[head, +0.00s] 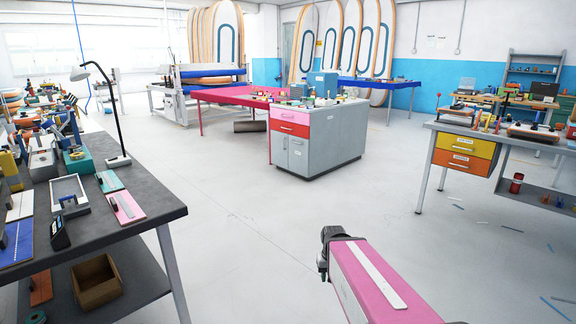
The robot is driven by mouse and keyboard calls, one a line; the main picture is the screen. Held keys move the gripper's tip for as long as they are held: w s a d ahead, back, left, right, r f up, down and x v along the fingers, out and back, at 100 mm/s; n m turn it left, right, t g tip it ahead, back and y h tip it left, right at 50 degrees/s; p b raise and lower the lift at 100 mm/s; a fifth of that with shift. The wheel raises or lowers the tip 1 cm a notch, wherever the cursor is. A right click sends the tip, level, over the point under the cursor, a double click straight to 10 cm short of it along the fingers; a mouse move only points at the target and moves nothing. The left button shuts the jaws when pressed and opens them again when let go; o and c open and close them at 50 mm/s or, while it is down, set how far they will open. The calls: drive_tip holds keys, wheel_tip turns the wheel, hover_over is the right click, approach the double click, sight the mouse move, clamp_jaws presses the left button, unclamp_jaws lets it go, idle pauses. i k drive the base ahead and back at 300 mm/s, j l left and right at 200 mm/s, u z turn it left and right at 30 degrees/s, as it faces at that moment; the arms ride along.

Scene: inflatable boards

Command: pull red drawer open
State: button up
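The red drawer (289,129) is in the front of a grey cabinet (335,140) in the middle of the room. It sits just below a pink drawer and above grey doors. Its front looks flush with the cabinet, so it appears shut. A small light handle shows on it. My pink arm link reaches in from the bottom of the head view. A dark part at its far end may be my gripper (326,252); no fingers can be made out. It is well short of the cabinet and apart from the drawer.
Open grey floor (240,220) lies between me and the cabinet. A dark workbench (150,190) with tools and a lamp stands at left. At right, a grey table (425,180) has yellow and orange drawers. Small scraps lie on the floor at right.

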sight(298, 130)
drive_tip(key=i, duration=4.45)
drive_tip(key=i+u, duration=0.1)
drive_tip(key=i, duration=0.6)
drive_tip(key=i+l, duration=0.15)
drive_tip(key=i, duration=0.6)
drive_tip(key=j+u, duration=0.05)
